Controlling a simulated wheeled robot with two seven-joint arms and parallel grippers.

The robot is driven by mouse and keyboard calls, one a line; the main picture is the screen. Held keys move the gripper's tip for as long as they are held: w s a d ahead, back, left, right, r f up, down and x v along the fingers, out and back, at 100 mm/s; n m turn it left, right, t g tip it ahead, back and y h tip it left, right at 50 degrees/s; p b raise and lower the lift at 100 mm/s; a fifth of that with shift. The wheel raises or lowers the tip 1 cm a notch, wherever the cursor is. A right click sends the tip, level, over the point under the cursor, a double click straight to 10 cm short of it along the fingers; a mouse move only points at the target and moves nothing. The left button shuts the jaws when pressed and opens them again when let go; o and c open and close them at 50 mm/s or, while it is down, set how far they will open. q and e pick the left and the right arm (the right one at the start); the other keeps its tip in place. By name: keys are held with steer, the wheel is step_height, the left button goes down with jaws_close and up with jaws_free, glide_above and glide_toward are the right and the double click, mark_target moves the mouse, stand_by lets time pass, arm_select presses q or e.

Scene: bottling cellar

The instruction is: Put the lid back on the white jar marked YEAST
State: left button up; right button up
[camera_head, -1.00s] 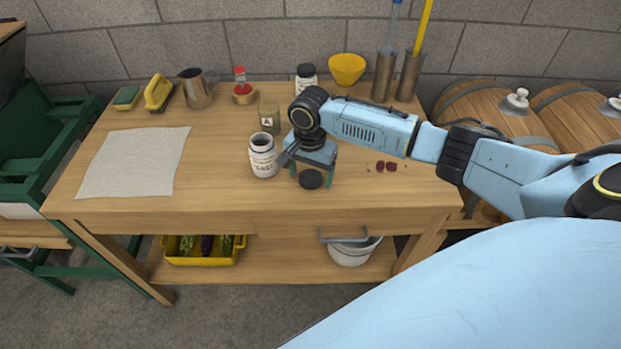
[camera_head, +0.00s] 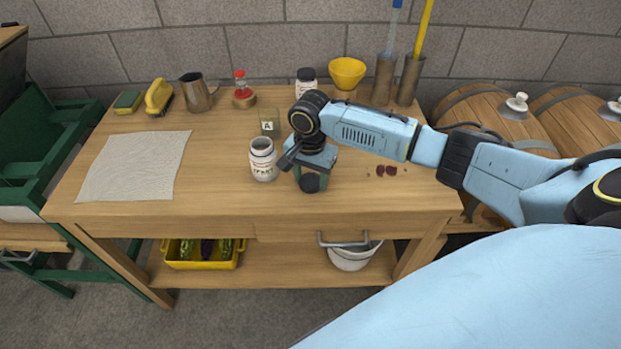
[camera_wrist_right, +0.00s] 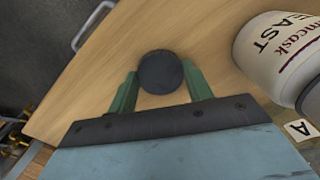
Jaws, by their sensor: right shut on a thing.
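The white jar marked YEAST (camera_head: 262,160) stands upright and open-topped on the bench, with no lid on it. It also shows at the right of the wrist view (camera_wrist_right: 285,50). The dark round lid (camera_head: 310,183) is between the fingers of my right gripper (camera_head: 311,184), just right of the jar and near the bench's front edge. In the wrist view the lid (camera_wrist_right: 160,72) sits between the two green fingertips, which are shut on its sides. I cannot tell whether the lid still touches the bench. My left gripper is not in view.
A white jar with a black lid (camera_head: 306,82) and a yellow bowl (camera_head: 347,72) stand at the back. Dark red bits (camera_head: 387,171) lie right of my gripper. A pale cloth (camera_head: 135,166) covers the left.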

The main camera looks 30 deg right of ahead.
mark_target(310, 181)
step_height(310, 181, up, 10)
steer(key=p, duration=0.2)
stand_by(0.3)
steer(key=s+a+r+n, duration=0.5)
steer(key=a+r+n, duration=0.3)
steer(key=n, duration=0.3)
steer(key=shift+a+r, duration=0.25)
steer(key=shift+a, duration=0.25)
